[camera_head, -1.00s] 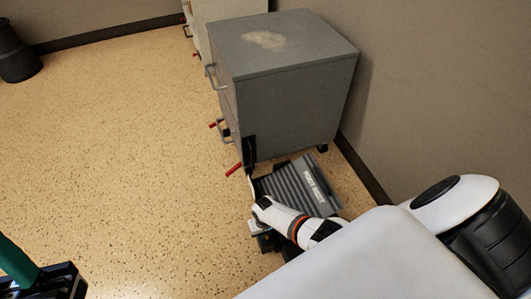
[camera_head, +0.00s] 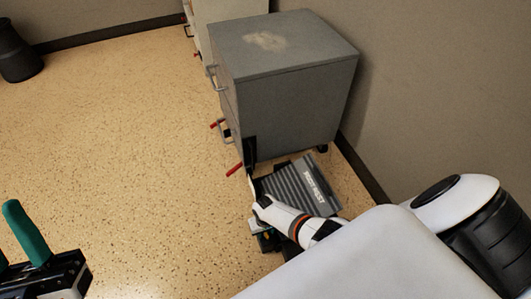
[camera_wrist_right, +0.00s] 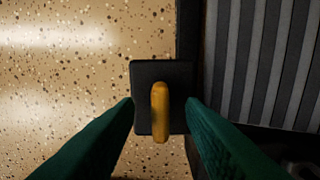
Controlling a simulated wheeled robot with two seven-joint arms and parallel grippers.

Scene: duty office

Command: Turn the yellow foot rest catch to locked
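The grey ribbed foot rest (camera_head: 290,188) lies on the floor in front of the cabinet. In the right wrist view its ribbed plate (camera_wrist_right: 262,60) is at the upper right. The yellow catch (camera_wrist_right: 160,112) is a small upright bar on a black square base (camera_wrist_right: 144,77) beside the plate's left edge. My right gripper (camera_wrist_right: 160,108) is open, with one green finger on each side of the catch; I cannot tell whether either touches it. In the head view my right arm mostly hides this gripper. My left gripper (camera_head: 28,232) is at the lower left, partly cut off, apart from the foot rest.
A grey drawer cabinet (camera_head: 285,100) with red levers (camera_head: 235,169) stands just behind the foot rest. The wall (camera_head: 440,90) is at the right. A black bin (camera_head: 17,52) stands at the far left. The speckled floor (camera_head: 130,150) at the left is clear.

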